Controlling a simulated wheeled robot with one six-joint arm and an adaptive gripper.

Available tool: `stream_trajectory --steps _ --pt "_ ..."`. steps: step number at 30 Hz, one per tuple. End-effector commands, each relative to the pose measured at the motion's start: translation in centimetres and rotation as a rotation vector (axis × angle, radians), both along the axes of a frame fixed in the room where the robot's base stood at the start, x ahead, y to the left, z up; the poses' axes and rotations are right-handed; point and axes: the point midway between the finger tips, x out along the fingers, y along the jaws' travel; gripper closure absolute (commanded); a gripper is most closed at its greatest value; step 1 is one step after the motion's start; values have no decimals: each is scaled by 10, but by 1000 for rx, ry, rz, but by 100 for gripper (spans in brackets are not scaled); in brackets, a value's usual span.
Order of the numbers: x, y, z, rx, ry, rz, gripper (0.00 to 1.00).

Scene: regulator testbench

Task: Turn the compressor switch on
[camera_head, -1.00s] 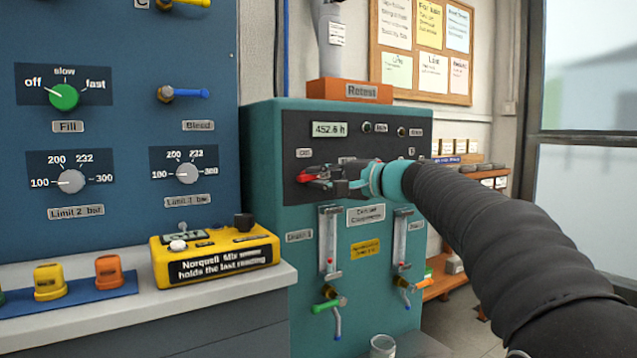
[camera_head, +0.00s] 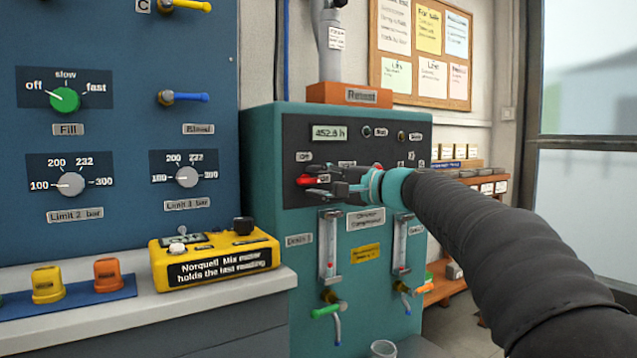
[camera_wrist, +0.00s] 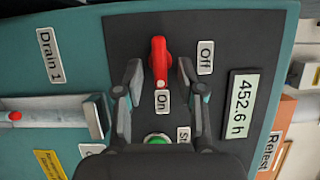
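The compressor switch is a red handle (camera_wrist: 158,60) on the dark panel of the teal cabinet. In the wrist view it lies lengthwise, one end towards the "On" label (camera_wrist: 162,101); the "Off" label (camera_wrist: 205,57) is off to its side. In the head view the red handle (camera_head: 305,180) shows at the tips of my gripper (camera_head: 317,181). My gripper (camera_wrist: 159,72) is open, its fingers on either side of the handle's lower end with visible gaps. Whether the fingers still overlap the handle in depth I cannot tell.
A green button (camera_wrist: 157,138) is partly hidden by my gripper. The hour display (camera_head: 329,132) reads about 452.6 h. Flow tubes (camera_head: 330,246) and drain valves stand below the panel. A yellow meter (camera_head: 214,258) sits on the bench to the left.

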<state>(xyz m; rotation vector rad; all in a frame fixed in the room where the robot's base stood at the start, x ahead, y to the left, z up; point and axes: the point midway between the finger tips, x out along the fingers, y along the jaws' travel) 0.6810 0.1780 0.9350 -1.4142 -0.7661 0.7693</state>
Motion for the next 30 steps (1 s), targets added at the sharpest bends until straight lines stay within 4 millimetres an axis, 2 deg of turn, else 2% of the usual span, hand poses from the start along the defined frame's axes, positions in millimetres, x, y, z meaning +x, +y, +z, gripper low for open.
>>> stream_trajectory --steps 8,24,30 --pt "-3 -5 0 0 0 -1 61" --pt "-54 -83 0 -1 -1 -3 61" --pt "-64 -98 -1 0 0 -1 61"
